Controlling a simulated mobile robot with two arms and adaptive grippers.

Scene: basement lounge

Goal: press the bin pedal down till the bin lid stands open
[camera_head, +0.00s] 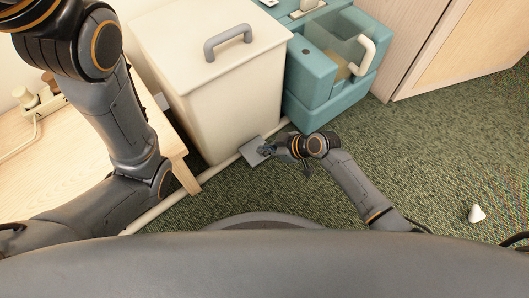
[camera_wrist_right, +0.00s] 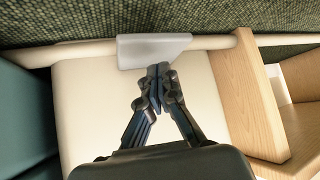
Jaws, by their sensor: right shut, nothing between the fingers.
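The cream bin (camera_head: 240,115) stands upright at the top centre of the head view. Its lid (camera_head: 190,45), with a grey handle (camera_head: 228,41), lies flat and shut on the bin. The light grey pedal (camera_head: 250,152) sticks out low at the bin's front; it also shows in the right wrist view (camera_wrist_right: 135,50). My right gripper (camera_head: 267,150) is shut and empty, its fingertips at the pedal's edge. In the wrist view the fingertips (camera_wrist_right: 158,70) overlap the pedal's edge; I cannot tell whether they touch it. My left gripper is out of view.
A teal unit (camera_head: 305,75) with a clear front stands right of the bin. A wooden table (camera_head: 50,165) is at the left. A pale rail (camera_head: 222,166) runs low along the bin's front. A small white object (camera_head: 476,214) lies on the otherwise open green carpet at right.

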